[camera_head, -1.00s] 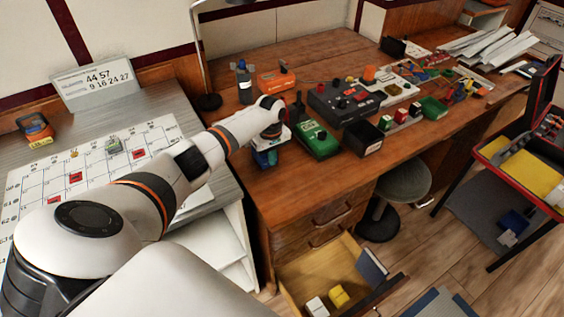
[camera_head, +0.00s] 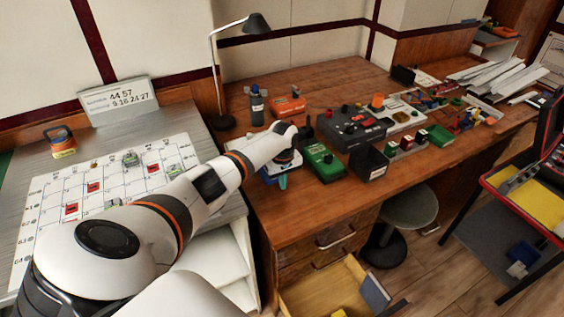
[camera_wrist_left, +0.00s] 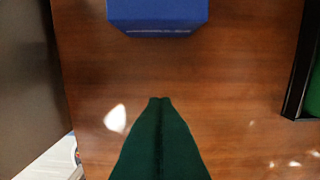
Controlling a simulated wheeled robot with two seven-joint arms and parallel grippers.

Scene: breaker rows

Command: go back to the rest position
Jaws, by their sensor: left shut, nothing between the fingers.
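My left arm crosses the head view from the lower left, over the planner board, to the near left of the wooden desk. My left gripper (camera_wrist_left: 160,101) shows dark green fingers pressed together in the left wrist view, with nothing between them. They are over bare brown desktop. A blue block (camera_wrist_left: 158,14) is just beyond the fingertips, apart from them in that picture. In the head view the fingers are mostly hidden by my wrist, beside a blue and white item (camera_head: 281,177). My right gripper is in neither view.
A green device (camera_head: 322,162), black open box (camera_head: 367,163) and dark control box (camera_head: 350,127) stand right of my wrist. A bottle (camera_head: 256,106) and lamp (camera_head: 224,122) stand behind it. A drawer (camera_head: 318,291) is open below. The planner board (camera_head: 112,190) lies left.

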